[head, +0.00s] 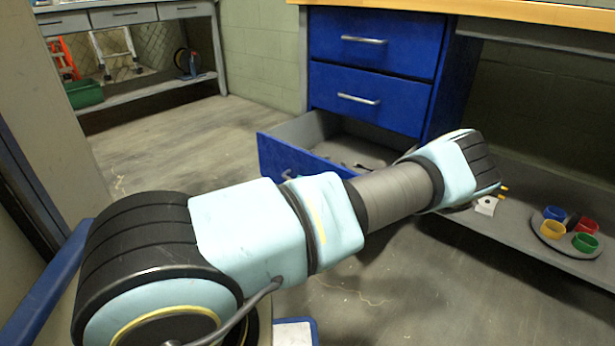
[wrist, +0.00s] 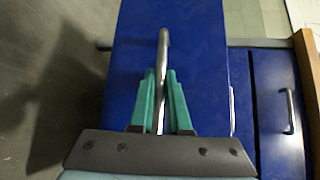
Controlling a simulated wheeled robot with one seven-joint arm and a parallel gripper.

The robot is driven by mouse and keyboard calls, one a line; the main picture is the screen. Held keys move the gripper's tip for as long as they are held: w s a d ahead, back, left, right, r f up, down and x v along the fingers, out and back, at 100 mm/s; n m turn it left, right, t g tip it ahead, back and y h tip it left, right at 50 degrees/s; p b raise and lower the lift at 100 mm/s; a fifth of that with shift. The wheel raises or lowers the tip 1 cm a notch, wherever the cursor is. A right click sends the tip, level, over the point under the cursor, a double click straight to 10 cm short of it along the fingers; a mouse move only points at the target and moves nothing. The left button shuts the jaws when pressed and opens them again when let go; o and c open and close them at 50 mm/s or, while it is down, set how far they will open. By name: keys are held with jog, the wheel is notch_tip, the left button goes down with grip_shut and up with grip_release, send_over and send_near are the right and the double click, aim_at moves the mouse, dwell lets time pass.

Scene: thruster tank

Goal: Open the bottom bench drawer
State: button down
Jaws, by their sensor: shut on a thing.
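The bottom bench drawer (head: 275,158) is the lowest of three blue drawers under the wooden-topped bench. It stands pulled out, and its grey inside shows small dark items that are too small to tell. In the wrist view its blue front (wrist: 205,60) fills the middle. My gripper (wrist: 160,78) has its two green fingers on either side of the silver bar handle (wrist: 163,48), shut on it. In the head view my arm hides the gripper and part of the drawer.
The middle drawer (head: 345,100) and top drawer (head: 400,45) are shut above. A low grey shelf at right holds a round tray (head: 552,241) of coloured cups and a small white block (head: 487,206). The floor (head: 180,145) left of the drawer is clear.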

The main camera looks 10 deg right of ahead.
jog(key=shift+s+a, duration=0.2)
jog(key=c, duration=0.9)
grip_release()
jog(key=s, duration=0.3)
jog(key=s+r+p, duration=0.1)
jog(key=s, duration=0.3)
jog(key=s+p, duration=0.1)
jog(key=s, duration=0.2)
jog(key=shift+s+a+r, duration=0.15)
jog(key=shift+s+r, duration=0.1)
jog(key=shift+s, duration=0.1)
